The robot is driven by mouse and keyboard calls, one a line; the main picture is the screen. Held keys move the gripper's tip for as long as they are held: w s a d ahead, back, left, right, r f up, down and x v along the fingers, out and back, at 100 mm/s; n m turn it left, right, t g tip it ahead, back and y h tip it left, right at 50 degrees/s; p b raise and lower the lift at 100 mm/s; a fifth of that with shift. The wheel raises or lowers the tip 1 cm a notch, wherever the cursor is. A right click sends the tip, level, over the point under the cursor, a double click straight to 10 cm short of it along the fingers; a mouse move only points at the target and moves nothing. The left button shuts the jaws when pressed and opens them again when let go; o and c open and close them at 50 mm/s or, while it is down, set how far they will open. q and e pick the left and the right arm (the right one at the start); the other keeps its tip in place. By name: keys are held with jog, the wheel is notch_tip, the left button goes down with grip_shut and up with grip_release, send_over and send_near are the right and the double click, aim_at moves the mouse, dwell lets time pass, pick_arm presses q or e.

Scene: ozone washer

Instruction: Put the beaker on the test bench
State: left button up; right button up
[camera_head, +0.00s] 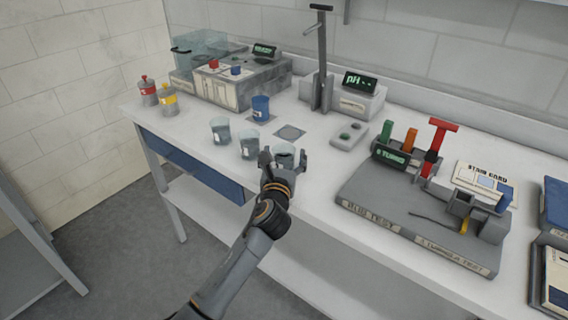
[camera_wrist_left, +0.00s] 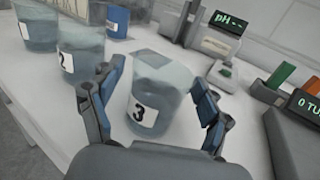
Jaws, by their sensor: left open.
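My left gripper (camera_head: 283,163) is open at the front edge of the white test bench (camera_head: 318,172). Its fingers (camera_wrist_left: 154,108) stand on either side of a clear beaker labelled 3 (camera_wrist_left: 157,92), with small gaps visible. The beaker is upright and holds bluish liquid; in the head view it (camera_head: 285,153) is mostly hidden by the gripper. Two similar beakers stand to its left on the bench: a middle one (camera_head: 249,145), labelled 2 in the wrist view (camera_wrist_left: 80,55), and a farther one (camera_head: 220,130). My right gripper is in neither view.
A blue container (camera_head: 261,108) stands behind the beakers. A pH meter (camera_head: 358,92) with a tall stand is at the back.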

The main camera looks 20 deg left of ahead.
pick_arm(q)
jog(key=shift+c, duration=0.5)
jog(key=c, duration=1.4)
jog(key=shift+r, duration=0.15)
grip_shut()
